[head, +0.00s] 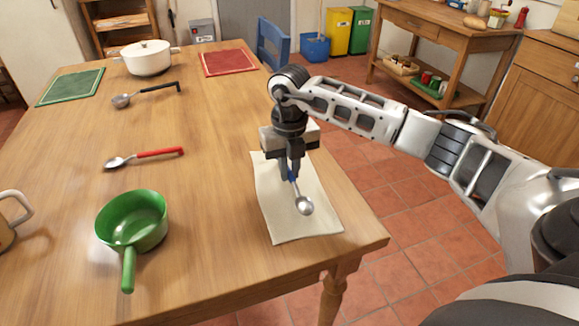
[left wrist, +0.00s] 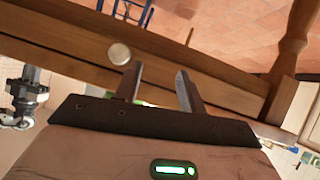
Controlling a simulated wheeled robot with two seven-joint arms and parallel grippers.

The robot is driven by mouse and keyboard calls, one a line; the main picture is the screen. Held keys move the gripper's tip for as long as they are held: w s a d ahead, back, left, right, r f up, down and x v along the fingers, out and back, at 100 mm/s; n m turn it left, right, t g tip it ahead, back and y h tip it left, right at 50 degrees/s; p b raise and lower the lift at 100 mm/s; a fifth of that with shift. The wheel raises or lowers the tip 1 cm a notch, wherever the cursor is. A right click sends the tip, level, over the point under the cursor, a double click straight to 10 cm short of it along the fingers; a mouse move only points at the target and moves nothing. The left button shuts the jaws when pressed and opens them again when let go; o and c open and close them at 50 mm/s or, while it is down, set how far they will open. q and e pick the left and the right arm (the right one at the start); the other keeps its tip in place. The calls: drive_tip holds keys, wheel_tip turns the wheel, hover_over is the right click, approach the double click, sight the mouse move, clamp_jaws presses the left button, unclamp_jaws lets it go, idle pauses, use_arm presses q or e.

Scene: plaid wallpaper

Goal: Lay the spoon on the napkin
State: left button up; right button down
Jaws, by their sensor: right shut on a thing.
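A spoon with a blue handle (head: 303,204) is held by its handle in my right gripper (head: 291,176), its metal bowl pointing toward the front. The cream napkin (head: 283,222) lies at the right front of the table, below the gripper and spoon. I cannot tell whether the spoon touches the napkin. The gripper hides part of the handle and the napkin's back edge. My left gripper (left wrist: 157,85) shows only in the left wrist view, its fingers apart with nothing seen between them.
On the wooden table (head: 205,215) are a green saucepan (head: 120,212), a red-handled spoon (head: 145,157), a black-handled ladle (head: 150,91), a white pot (head: 147,62), a red mat (head: 230,62) and a green mat (head: 70,87). A mug (head: 12,215) stands at the left edge.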

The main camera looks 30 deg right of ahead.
drive_tip(key=c, duration=1.4)
unclamp_jaws()
drive_tip(key=shift+o, duration=0.2)
wheel_tip(320, 180, up, 16)
drive_tip(key=p, duration=0.1)
